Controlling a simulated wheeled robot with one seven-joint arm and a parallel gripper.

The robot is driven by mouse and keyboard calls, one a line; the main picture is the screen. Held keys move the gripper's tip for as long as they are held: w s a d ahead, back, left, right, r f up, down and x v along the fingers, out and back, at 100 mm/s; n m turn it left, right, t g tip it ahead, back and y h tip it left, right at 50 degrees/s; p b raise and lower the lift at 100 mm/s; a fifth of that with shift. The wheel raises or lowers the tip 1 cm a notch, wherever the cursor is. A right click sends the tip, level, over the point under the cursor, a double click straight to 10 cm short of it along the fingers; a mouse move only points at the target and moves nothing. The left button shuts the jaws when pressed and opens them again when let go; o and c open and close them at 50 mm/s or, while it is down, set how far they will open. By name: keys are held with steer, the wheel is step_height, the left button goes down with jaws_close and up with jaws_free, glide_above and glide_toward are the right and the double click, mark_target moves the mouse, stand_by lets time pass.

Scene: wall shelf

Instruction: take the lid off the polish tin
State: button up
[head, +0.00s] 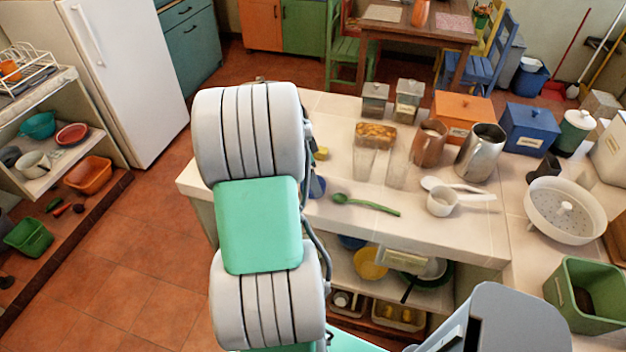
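I cannot pick out the polish tin or its lid in the head view. My own arm covers the left end of the tiled counter (450,228) and hides what stands behind it. A small blue item (317,187) and a small yellow-green item (321,154) show partly beside the arm; I cannot tell what they are. My gripper does not show.
The counter holds glasses (363,163), a brown jug (429,143), a metal pitcher (481,152), a green spoon (366,204), a white colander (565,211) and a green bin (586,296).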

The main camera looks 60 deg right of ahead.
steer(key=shift+s+d+f, duration=0.1)
steer(key=shift+d+f, duration=0.05)
steer(key=shift+f, duration=0.35)
steer(key=shift+c, duration=0.4)
steer(key=c, duration=1.3)
steer(key=shift+r, duration=0.1)
